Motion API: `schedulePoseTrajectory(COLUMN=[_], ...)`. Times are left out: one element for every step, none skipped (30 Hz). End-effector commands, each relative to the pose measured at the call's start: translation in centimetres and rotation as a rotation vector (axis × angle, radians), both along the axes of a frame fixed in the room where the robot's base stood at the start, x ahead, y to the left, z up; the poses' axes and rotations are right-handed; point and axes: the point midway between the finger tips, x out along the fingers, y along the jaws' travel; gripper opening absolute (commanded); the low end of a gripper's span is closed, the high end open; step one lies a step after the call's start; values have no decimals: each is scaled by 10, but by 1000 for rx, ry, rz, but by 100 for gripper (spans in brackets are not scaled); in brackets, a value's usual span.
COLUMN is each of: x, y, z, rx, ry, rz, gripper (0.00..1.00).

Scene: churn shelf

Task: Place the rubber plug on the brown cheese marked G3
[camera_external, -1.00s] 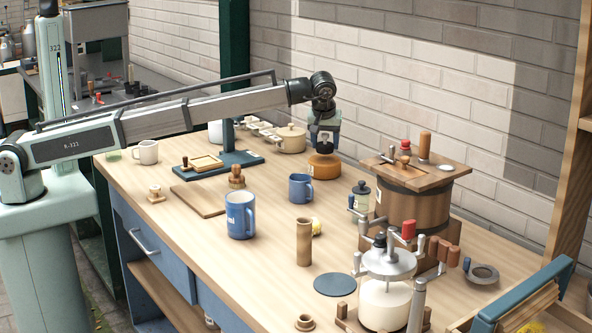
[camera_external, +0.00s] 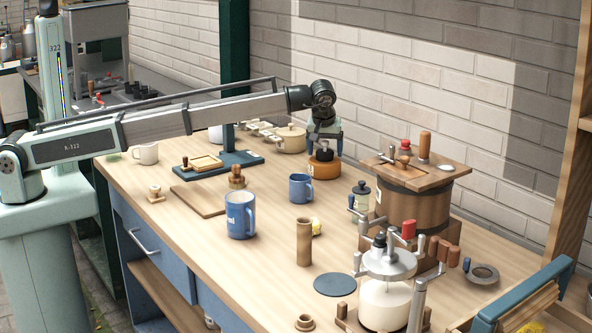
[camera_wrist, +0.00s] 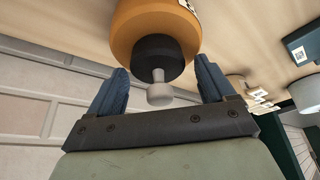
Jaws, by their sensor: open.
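A brown-orange round cheese (camera_external: 324,169) stands on the table near the brick wall; it also shows in the wrist view (camera_wrist: 134,30). A white label sits at its edge in the wrist view, cut off and unreadable. The black rubber plug (camera_external: 323,153) rests on top of the cheese. In the wrist view the plug (camera_wrist: 153,60) has a pale grey knob (camera_wrist: 160,95) pointing toward my gripper. My gripper (camera_wrist: 162,78) is open, with a blue finger on each side of the plug, apart from it. In the external view my gripper (camera_external: 325,138) is just above the cheese.
A wooden churn (camera_external: 412,207) stands to the right of the cheese, with a small jar (camera_external: 361,198) in front. Blue mugs (camera_external: 301,188) stand nearer the front. Table between mug and cheese is clear.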

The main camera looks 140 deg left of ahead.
Motion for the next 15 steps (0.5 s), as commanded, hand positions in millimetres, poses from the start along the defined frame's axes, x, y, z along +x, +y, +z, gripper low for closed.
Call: schedulePoseTrajectory(x=[0,0,0,0,0,1,2,3,5,6,7,9,11,13,15], y=[0,0,0,0,0,-1,-1,-2,-4,-5,-6,-8,-10,-12,-14], z=[0,0,1,2,4,7,9,13,18,22,26,33,38,44,51], rx=[0,0,0,0,1,1,1,1,1,1,1,2,2,1,1], ry=[0,0,0,0,-1,-1,-1,-1,-1,-1,-1,-1,-1,-1,-1], rz=[0,0,0,0,0,0,0,0,0,0,0,-1,-1,-1,-1], gripper=[83,83,83,83,83,83,83,83,83,83,83,83,83,83,83])
